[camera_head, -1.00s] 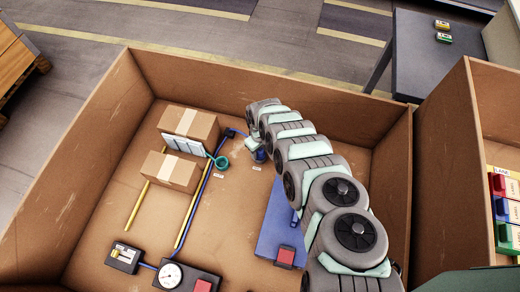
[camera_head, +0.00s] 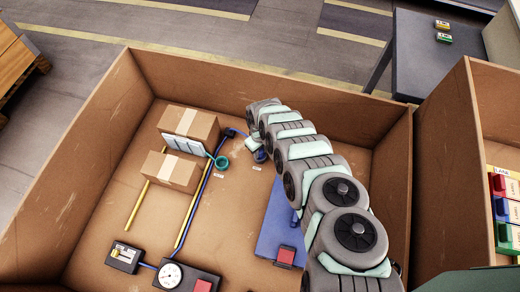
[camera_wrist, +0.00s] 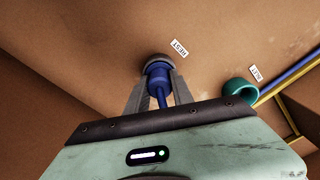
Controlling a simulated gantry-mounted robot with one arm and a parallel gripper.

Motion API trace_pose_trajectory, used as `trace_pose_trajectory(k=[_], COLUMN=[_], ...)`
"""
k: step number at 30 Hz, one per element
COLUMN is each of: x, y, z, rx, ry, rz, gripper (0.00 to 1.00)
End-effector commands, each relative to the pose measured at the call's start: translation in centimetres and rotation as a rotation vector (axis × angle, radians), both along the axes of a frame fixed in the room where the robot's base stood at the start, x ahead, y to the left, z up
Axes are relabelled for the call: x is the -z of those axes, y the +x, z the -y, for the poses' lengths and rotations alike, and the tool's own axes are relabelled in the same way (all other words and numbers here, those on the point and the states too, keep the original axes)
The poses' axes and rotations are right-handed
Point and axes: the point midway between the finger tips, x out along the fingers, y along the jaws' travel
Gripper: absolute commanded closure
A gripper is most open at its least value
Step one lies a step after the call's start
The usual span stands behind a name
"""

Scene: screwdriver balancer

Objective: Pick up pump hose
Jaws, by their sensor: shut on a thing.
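My gripper (camera_wrist: 161,92) is shut on a blue hose end (camera_wrist: 158,78), its two grey fingers on either side of it. The end is at a round grey rest on the brown floor; I cannot tell whether it is lifted clear. The same blue end (camera_head: 260,156) shows small at the arm's tip in the head view, partly hidden. The blue hose (camera_head: 198,190) runs up from near the gauge box (camera_head: 187,278) past the cartons. A teal ring (camera_head: 222,162) stands left of my gripper in the head view and also shows in the wrist view (camera_wrist: 240,92).
Two cardboard cartons (camera_head: 188,124) (camera_head: 170,171) and yellow rods (camera_head: 137,206) lie to the left. A small black box (camera_head: 125,257) is at the lower left. A blue plate (camera_head: 279,220) with a red block lies beside my arm. High brown walls (camera_head: 90,145) enclose the area.

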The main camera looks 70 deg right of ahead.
Motion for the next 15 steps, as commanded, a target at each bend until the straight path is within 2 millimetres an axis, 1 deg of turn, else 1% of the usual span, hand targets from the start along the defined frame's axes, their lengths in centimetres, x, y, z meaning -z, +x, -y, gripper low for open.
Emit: trace_pose_trajectory(k=[5,8,11,15], x=[-0.6,-1.4,-2.4,-4.6], y=[0.0,0.0,0.0,0.0], z=[0.0,0.0,0.0,0.2], rx=[-0.001,-0.001,0.000,-0.001], ry=[0.000,0.000,0.002,-0.003], rz=[-0.001,-0.001,-0.002,0.000], gripper=[1.00,1.00,1.00,1.00])
